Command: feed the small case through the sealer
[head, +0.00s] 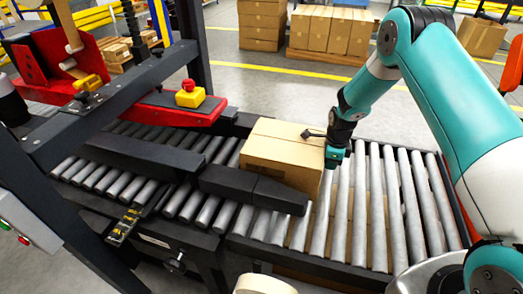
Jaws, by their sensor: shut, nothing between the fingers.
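The small case (278,154), a closed brown cardboard box, sits on the roller conveyor (400,205) just right of the sealer. Its near side is partly hidden by a black side guide (262,190). The sealer (120,75) has a black frame, a red tape head and dark side rails over its rollers. My gripper (331,158) is shut, with nothing held. It is down at the case's right end, close against it; I cannot tell whether it touches.
A yellow box with a red emergency button (189,95) is mounted on the sealer's red arm. Rollers to the right of the case are clear. A pale roll (263,285) shows at the bottom edge.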

